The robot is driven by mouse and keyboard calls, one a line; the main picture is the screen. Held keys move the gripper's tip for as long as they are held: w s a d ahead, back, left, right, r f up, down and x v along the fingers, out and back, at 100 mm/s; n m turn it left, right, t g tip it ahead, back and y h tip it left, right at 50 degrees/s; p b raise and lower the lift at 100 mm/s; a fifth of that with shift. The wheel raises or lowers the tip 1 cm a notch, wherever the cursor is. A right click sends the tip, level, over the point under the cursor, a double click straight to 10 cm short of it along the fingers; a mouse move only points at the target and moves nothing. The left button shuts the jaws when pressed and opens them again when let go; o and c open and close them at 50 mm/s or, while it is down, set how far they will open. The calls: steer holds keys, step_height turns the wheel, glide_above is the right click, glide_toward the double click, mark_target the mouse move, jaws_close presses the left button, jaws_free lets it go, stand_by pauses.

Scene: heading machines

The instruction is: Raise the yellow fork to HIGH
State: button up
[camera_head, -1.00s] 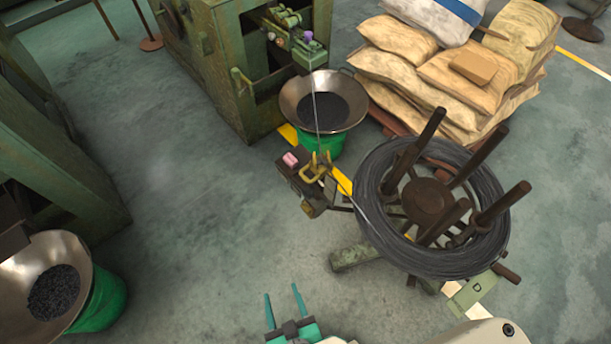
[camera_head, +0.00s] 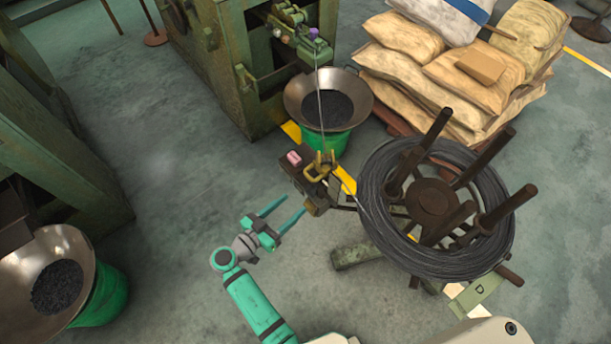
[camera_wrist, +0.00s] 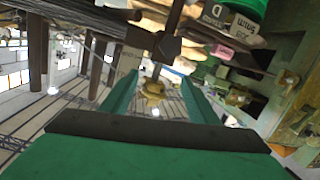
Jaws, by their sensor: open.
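The yellow fork (camera_head: 319,168) sits on a dark bracket beside the wire coil, with the wire running past it. In the wrist view a yellow part (camera_wrist: 152,90), seemingly the fork, shows between my fingers, farther out. My gripper (camera_head: 294,204) is open and empty, its two teal fingers pointing up and right toward the bracket. It is a short way below and left of the fork and looks apart from it. Its open fingers also show in the wrist view. The fork's height setting cannot be read from these frames.
The pink-topped box (camera_head: 293,158) is left of the fork. The wire coil (camera_head: 380,225) on its post stand is close on the right. A green machine (camera_head: 215,80) and metal bowl (camera_head: 355,112) stand behind. Stacked sacks (camera_head: 400,75) are back right.

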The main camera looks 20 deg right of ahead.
mark_target(310, 177)
step_height(310, 177, up, 6)
steer(key=w+m+g+h, duration=0.2)
steer(key=m+h, duration=0.1)
steer(key=shift+t, duration=0.4)
steer(key=x, duration=0.6)
steer(key=f+x, duration=0.1)
steer(key=x, duration=0.2)
steer(key=shift+w+d, duration=0.1)
steer(key=shift+d, duration=0.15)
